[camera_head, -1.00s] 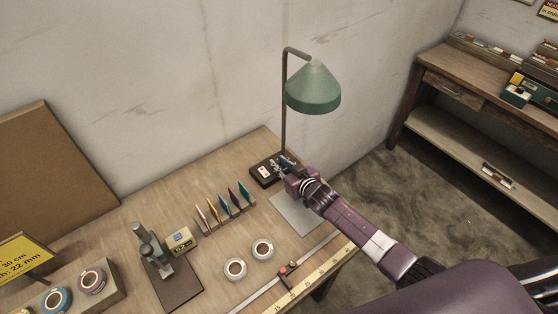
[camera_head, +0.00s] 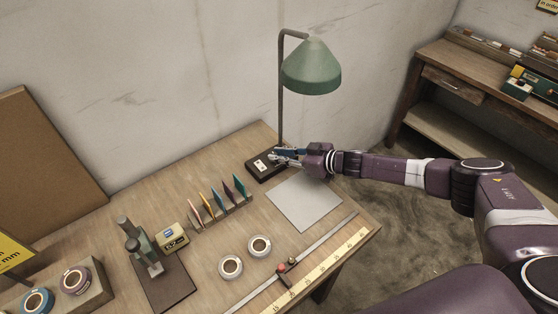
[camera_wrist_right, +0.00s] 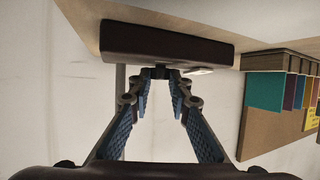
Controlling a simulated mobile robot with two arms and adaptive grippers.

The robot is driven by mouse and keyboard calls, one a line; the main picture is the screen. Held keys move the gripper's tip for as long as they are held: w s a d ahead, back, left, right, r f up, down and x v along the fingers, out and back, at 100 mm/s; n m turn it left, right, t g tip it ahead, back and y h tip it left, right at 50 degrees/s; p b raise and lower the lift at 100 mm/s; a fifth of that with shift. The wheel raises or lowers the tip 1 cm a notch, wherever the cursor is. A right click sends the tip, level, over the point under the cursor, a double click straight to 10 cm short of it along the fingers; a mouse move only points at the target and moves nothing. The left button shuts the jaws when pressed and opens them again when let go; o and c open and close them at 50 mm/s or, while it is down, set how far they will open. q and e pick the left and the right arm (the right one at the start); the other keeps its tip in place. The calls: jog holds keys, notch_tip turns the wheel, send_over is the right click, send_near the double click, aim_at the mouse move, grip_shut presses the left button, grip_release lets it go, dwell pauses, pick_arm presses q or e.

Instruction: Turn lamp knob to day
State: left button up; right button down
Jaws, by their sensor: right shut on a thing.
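The green desk lamp (camera_head: 311,72) stands at the back corner of the workbench, on a dark base (camera_head: 256,167) with a pale plate on top. My right gripper (camera_head: 276,156) is at the lamp base, reaching in from the right. In the right wrist view the dark base (camera_wrist_right: 165,43) spans the top, and the fingertips (camera_wrist_right: 160,75) are close together on a small dark knob (camera_wrist_right: 160,72) at its edge. The knob is mostly hidden by the fingers. Its setting cannot be read. My left gripper is not in view.
A grey mat (camera_head: 304,203) lies in front of the lamp. A rack of coloured cards (camera_head: 220,210) stands left of it, with two tape rolls (camera_head: 260,246) nearer the front. A ruler (camera_head: 318,268) lines the front edge. A microscope-like stand (camera_head: 143,252) is further left.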

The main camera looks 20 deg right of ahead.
jog(key=shift+w+d+n+g+y+b, duration=0.15)
jog(key=shift+n+g+y+b, duration=0.35)
jog(key=shift+b, duration=0.3)
jog(key=shift+w+d+n+g+y+b, duration=0.15)
jog(key=shift+n+g+y+b, duration=0.35)
jog(key=shift+b, duration=0.3)
jog(key=shift+r+n, duration=0.1)
jog(key=shift+n, duration=0.2)
jog(key=shift+a, duration=0.1)
jog(key=c, duration=1.8)
grip_release()
jog(key=shift+s, duration=0.1)
jog(key=v, duration=1.2)
